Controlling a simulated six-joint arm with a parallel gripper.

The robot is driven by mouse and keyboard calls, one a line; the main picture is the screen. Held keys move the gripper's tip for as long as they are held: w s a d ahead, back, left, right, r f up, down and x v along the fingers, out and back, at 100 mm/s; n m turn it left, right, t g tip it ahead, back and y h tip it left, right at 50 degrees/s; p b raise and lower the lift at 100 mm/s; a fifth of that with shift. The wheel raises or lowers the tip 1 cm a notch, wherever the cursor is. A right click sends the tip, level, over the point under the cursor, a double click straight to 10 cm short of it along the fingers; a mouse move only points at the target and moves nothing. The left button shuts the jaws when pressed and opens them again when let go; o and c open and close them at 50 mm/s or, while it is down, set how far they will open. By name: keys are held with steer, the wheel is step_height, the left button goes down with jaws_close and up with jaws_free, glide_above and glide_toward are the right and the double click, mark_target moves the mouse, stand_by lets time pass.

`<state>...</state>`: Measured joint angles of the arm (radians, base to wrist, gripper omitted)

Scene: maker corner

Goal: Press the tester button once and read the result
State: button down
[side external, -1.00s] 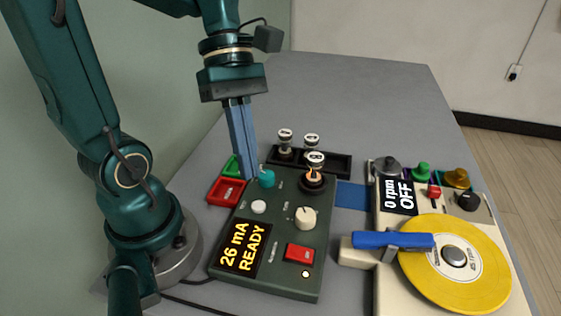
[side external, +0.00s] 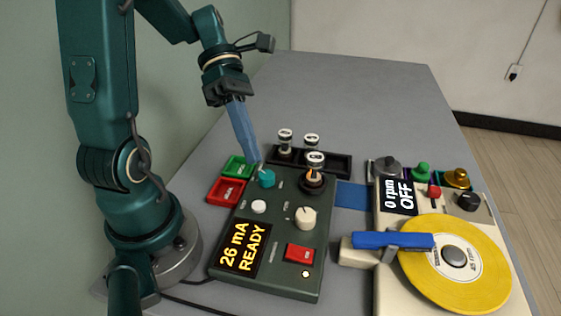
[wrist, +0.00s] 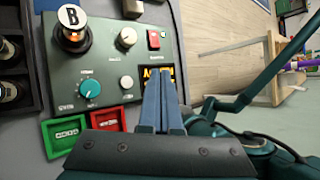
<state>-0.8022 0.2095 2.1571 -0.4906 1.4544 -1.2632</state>
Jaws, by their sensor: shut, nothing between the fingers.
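The tester (side external: 277,277) is a dark green box; its yellow display (side external: 242,247) reads "26 mA READY". A small round white button (side external: 259,207) sits above the display and also shows in the wrist view (wrist: 126,82). A teal knob (side external: 267,178) is behind it. A tube (side external: 314,170) stands upright in the socket, its top marked "B" in the wrist view (wrist: 70,16). My gripper (side external: 259,165) is shut and empty, its tips near the teal knob and apart from the white button. In the wrist view the fingers (wrist: 161,74) hide part of the display.
The tester also has a cream knob (side external: 306,219) and red switch (side external: 300,253). A green tray (side external: 231,174) and red tray (side external: 213,198) lie at its left; a black rack (side external: 341,158) with two tubes is behind. A turntable (side external: 362,257) stands right. The table's far part is clear.

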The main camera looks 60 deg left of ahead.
mark_target(254, 201)
steer(key=shift+f, duration=4.25)
steer(key=shift+f, duration=0.1)
steer(key=shift+f, duration=0.3)
steer(key=shift+f, duration=0.45)
steer(key=shift+r, duration=0.9)
steer(key=shift+r, duration=2.5)
